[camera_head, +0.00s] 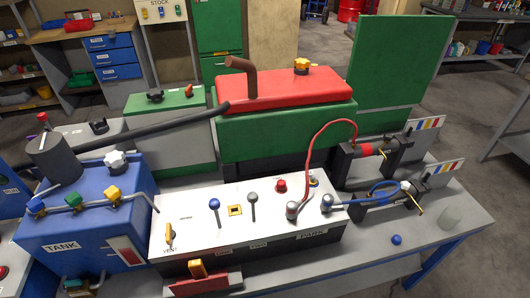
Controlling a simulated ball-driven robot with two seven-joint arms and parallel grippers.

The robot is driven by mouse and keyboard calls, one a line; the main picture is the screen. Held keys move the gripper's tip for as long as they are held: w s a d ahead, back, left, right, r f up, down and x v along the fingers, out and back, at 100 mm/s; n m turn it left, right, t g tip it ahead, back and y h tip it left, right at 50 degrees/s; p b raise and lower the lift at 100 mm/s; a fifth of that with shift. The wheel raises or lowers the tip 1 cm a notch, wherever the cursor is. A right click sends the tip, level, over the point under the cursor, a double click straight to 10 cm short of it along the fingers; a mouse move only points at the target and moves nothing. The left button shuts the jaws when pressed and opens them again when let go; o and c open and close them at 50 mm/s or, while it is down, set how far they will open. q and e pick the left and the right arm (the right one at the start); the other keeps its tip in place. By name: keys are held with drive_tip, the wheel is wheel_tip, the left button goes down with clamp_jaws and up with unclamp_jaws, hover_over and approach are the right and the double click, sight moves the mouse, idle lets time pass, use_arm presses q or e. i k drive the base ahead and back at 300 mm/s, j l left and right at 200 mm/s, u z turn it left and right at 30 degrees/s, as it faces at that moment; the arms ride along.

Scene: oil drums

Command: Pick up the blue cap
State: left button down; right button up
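A small round blue piece (396,239), which looks like the blue cap, lies on the grey tabletop (350,262) at the right, close to the table's front edge. It is in front of the holder with the blue cable (378,193) and apart from it. Nothing touches or covers it. Neither of my grippers can be made out in the head view.
A grey cup-like piece (451,217) stands right of the blue piece. The white control panel (245,215) with levers and the blue tank (85,215) fill the left. A green machine with a red lid (285,92) stands behind. The tabletop around the blue piece is clear.

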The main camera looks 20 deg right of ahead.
sight(396, 240)
drive_tip(key=z, duration=1.85)
